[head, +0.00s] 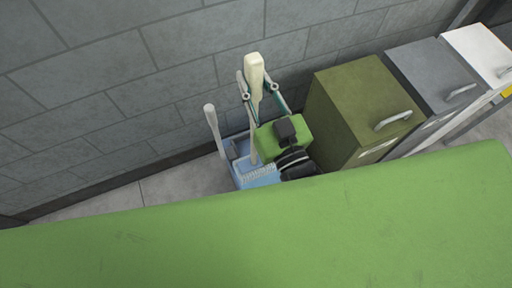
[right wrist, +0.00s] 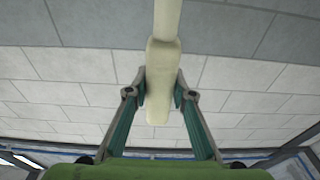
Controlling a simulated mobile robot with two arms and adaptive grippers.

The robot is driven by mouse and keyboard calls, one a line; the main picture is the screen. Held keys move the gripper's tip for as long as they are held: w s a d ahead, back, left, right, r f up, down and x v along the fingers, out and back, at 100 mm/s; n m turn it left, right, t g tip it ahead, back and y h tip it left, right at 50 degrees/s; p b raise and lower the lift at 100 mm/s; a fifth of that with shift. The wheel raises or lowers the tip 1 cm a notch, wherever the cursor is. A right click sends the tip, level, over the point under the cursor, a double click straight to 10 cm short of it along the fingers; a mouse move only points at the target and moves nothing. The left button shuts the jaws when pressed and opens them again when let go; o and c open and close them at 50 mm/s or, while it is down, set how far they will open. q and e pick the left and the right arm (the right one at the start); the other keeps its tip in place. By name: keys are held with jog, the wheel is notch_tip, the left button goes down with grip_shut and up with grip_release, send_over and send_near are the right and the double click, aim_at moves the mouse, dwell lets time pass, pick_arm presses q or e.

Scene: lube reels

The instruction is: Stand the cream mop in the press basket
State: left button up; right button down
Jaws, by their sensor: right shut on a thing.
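The cream mop (head: 254,66) shows its thick end at the top in the head view, with a thin shaft running down in front of the blue bucket. My right gripper (head: 257,82) is shut on the thick cream part, which also shows between the fingers in the right wrist view (right wrist: 160,85). The mop stands nearly upright. The light-blue press basket (head: 260,173) is on the bucket below the gripper. The shaft's lower end meets the basket area in the picture; I cannot tell whether it is inside. My left gripper is not in view.
A pale grey handle (head: 213,128) rises at the left of the bucket. An olive cabinet (head: 350,95) stands close on the right, then a grey one (head: 430,75) and a white one (head: 478,52). A grey block wall (head: 150,60) is behind. Floor is free left of the bucket.

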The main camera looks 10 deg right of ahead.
jog(key=shift+w+d+r, duration=0.15)
jog(key=shift+w+d, duration=0.1)
jog(key=shift+d, duration=0.1)
jog(key=shift+w+d, duration=0.1)
jog(key=shift+w, duration=0.25)
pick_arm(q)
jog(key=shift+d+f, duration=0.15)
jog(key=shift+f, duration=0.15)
pick_arm(e)
jog(key=w+d+f, duration=0.3)
jog(key=w+f, duration=0.9)
jog(key=shift+w+d+f, duration=0.2)
jog(key=shift+w+f, duration=0.05)
jog(key=shift+f, duration=0.15)
jog(key=c, duration=1.7)
grip_release()
jog(key=shift+f, duration=0.15)
jog(key=shift+s, duration=0.1)
